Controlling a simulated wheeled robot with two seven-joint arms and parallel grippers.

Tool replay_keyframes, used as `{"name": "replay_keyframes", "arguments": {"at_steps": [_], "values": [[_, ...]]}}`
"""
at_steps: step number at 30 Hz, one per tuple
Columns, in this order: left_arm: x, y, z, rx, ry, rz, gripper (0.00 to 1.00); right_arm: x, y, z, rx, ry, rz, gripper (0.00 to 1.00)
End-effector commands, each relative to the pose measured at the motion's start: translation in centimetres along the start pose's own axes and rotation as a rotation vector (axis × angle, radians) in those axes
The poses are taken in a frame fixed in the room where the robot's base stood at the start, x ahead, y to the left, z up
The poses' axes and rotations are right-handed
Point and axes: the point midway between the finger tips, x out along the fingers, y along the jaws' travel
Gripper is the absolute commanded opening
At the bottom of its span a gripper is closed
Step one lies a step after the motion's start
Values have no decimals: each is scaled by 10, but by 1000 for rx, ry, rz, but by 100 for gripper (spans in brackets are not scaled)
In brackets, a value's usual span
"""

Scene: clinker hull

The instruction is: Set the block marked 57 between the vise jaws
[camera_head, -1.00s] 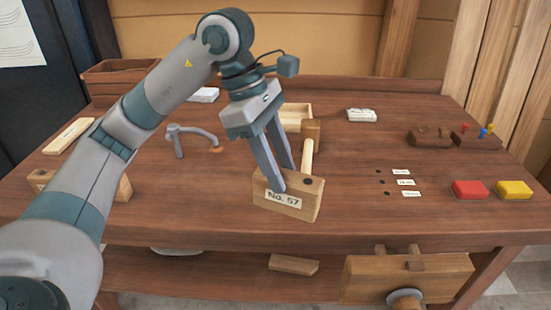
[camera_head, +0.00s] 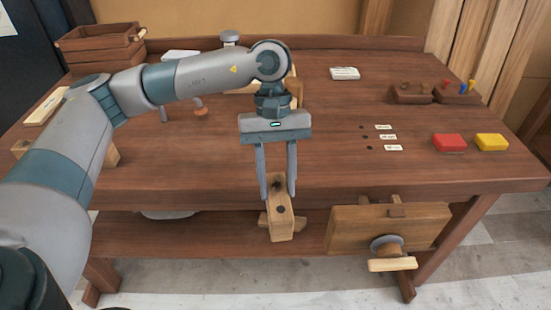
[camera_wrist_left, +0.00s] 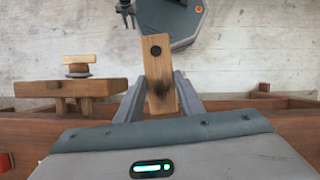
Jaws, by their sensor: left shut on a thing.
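The block (camera_head: 281,222), which bore the No. 57 label in the earlier head view, is held in my left gripper (camera_head: 277,190). It hangs just beyond the front edge of the bench, turned end-on, with two dark holes on its top. Its label is not visible now. In the left wrist view the block (camera_wrist_left: 158,62) sits between the fingers of the gripper (camera_wrist_left: 157,97). The wooden vise (camera_head: 387,229) is on the bench front, right of the block and apart from it; it also shows in the left wrist view (camera_wrist_left: 70,87). My right gripper is not in view.
The bench top (camera_head: 340,160) is clear near the front middle. A red block (camera_head: 449,142) and a yellow block (camera_head: 492,142) lie at the right. The vise handle (camera_head: 392,264) sticks out in front. A wooden crate (camera_head: 100,45) stands at the back left.

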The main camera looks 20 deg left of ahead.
Motion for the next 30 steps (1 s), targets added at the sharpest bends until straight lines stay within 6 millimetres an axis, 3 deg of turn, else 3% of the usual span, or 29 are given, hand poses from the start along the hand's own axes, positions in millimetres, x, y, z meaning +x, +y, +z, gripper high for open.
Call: {"name": "replay_keyframes", "arguments": {"at_steps": [6, 12, 30], "values": [[40, -10, -13, 313, -9, -126, 0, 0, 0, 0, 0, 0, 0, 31], [59, -20, -21, 480, -21, -191, 0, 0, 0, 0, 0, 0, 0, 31], [64, -22, -22, 520, -26, -206, 0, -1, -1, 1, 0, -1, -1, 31]]}}
